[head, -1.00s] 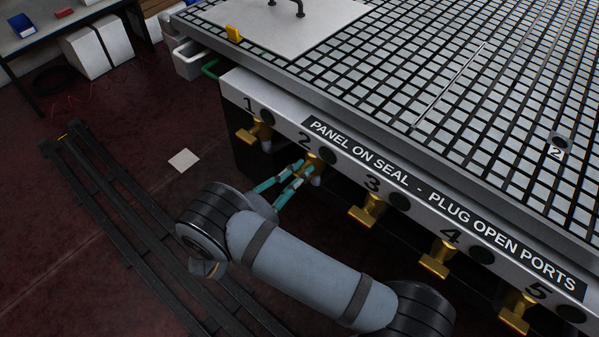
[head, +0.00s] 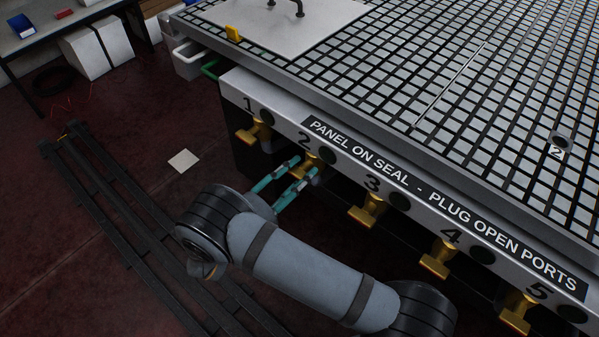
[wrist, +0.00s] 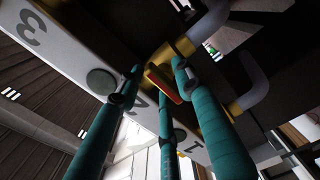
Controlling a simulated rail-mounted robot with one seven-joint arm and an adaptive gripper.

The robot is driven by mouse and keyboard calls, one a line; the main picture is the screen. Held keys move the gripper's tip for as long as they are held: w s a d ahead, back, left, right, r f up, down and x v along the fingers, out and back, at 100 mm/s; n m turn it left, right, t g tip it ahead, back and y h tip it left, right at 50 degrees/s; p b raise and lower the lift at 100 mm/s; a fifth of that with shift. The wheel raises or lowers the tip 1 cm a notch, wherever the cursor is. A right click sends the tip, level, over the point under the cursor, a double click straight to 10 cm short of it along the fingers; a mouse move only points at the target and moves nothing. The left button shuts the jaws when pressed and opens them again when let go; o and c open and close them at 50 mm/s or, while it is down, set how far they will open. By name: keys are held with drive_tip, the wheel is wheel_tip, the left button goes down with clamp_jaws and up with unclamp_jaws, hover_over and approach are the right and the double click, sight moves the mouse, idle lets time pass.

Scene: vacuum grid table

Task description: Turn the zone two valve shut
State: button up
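The zone two valve (head: 308,166) is a brass-coloured valve under the number 2 on the table's front rail. My gripper (head: 306,168) reaches it from below and left, with teal fingers on either side of its handle. In the wrist view the brass valve (wrist: 216,125) lies beyond the fingertips (wrist: 157,70). Its handle (wrist: 163,86), with a reddish edge, shows between the spread fingers. A gap shows on the handle's left side; contact on the right side cannot be told. My gripper is open. The fingers hide part of the valve.
Valve 1 (head: 254,132) is close on the left and valve 3 (head: 367,209) on the right. The labelled rail (head: 445,225) and table edge overhang the valves. A white panel (head: 275,22) lies on the grid. A floor track (head: 110,205) runs at left.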

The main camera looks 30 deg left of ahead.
drive_tip(key=s+a, duration=0.2)
drive_tip(key=s, duration=0.9)
drive_tip(key=shift+s, duration=0.35)
drive_tip(key=w, duration=0.4)
drive_tip(key=w+d, duration=0.1)
drive_tip(key=w, duration=0.3)
drive_tip(key=w+d, duration=0.1)
drive_tip(key=w, duration=0.3)
drive_tip(key=shift+r+n+p, duration=0.1)
drive_tip(key=shift+n+p, duration=0.25)
drive_tip(key=shift+n, duration=0.05)
drive_tip(key=shift+s+a, duration=0.15)
drive_tip(key=shift+s, duration=0.75)
